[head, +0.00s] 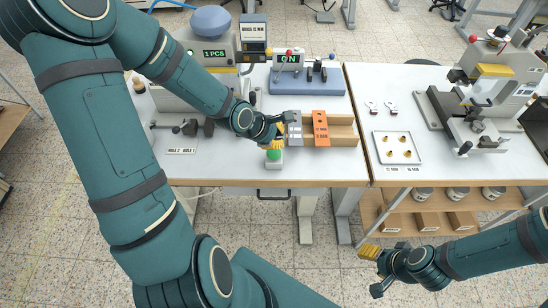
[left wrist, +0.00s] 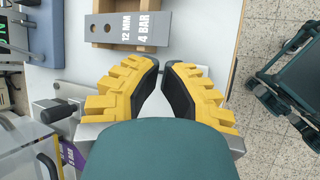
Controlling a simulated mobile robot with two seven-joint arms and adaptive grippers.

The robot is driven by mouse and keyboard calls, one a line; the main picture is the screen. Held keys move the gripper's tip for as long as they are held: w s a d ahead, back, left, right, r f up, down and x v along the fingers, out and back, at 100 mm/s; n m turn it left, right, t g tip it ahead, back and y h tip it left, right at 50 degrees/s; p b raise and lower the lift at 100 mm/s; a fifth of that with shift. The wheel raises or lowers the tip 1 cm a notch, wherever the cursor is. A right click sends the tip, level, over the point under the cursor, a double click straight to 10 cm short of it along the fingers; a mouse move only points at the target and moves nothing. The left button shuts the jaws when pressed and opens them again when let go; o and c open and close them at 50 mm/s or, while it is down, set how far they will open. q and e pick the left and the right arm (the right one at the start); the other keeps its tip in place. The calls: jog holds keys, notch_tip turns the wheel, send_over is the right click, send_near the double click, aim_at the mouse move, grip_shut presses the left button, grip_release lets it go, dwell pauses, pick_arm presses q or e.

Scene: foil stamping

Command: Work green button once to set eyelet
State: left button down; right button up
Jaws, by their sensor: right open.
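The green button (head: 274,155) is a small green dome on a pale base at the front edge of the left table. My left gripper (head: 279,132) is just behind and above it in the head view, and I cannot tell whether they touch. In the left wrist view its yellow fingers (left wrist: 161,66) lean together with a narrow gap at the tips and nothing seen between them. The button is not visible in that view. My right gripper (head: 371,270) is open and empty in front of the tables, at the lower right.
Beside the button lie a grey plate (head: 294,130) and an orange plate (head: 321,128) in a wooden rack (head: 344,130). Behind it stands a blue device (head: 306,84) with an "ON" display. A tray of brass pieces (head: 397,147) and another press (head: 475,110) are on the right table.

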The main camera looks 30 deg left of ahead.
pick_arm(q)
jog(key=shift+f, duration=0.65)
jog(key=shift+f, duration=0.1)
dwell(0.9)
jog(key=shift+f+b, duration=0.3)
jog(key=shift+b, duration=0.05)
jog(key=shift+f+b, duration=0.35)
jog(key=shift+f, duration=0.3)
dwell(0.8)
jog(key=shift+r, duration=0.15)
jog(key=shift+r+p, duration=0.95)
jog(key=shift+p, duration=0.3)
notch_tip(320, 180, up, 5)
jog(key=p, duration=0.5)
